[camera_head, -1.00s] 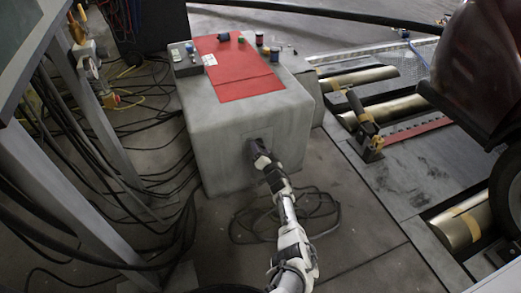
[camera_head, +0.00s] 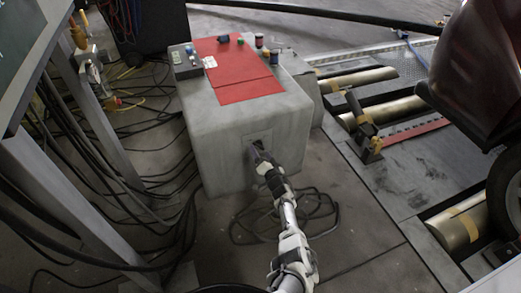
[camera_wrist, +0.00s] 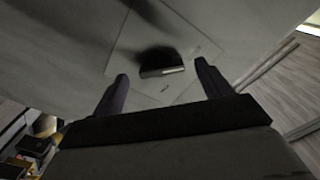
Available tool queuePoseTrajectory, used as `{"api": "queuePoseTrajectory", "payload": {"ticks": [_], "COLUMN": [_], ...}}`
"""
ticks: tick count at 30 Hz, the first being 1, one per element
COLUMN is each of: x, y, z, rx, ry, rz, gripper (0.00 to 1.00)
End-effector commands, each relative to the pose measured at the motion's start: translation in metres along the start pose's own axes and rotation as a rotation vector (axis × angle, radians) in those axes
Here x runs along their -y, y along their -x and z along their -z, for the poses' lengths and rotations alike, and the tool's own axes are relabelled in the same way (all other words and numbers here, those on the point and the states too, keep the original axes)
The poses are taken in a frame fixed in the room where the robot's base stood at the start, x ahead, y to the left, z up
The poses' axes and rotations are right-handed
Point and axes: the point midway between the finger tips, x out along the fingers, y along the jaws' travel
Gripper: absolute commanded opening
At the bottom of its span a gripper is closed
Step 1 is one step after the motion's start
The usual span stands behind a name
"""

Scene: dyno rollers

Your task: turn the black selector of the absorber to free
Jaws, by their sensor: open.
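The absorber (camera_head: 215,150) is a large grey box with a red sheet on its top. The black selector (camera_wrist: 160,60) sits on a pale square plate on the box's face and shows one light edge. In the wrist view my gripper (camera_wrist: 161,74) is open. Its two dark fingers stand to the left and right of the selector, with a gap on each side, and nothing is between them but the view of the selector. In the head view my gripper (camera_head: 257,152) is close in front of the plate and mostly hides the selector.
Several small items and a grey control box (camera_head: 186,60) lie on top of the absorber. Black cables (camera_head: 315,212) lie on the floor beside my arm. Metal rollers (camera_head: 390,108) and a dark red vehicle (camera_head: 480,75) are at the right. A table leg (camera_head: 95,115) stands left.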

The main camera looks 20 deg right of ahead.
Motion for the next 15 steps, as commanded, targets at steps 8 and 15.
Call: {"api": "queuePoseTrajectory", "payload": {"ticks": [8,15], "x": [0.005,0.004], "y": [0.044,0.085], "z": [0.005,0.005], "rx": [0.0,-0.001], "ry": [-0.004,-0.003], "rz": [-0.003,-0.004], "gripper": [0.77,0.77]}}
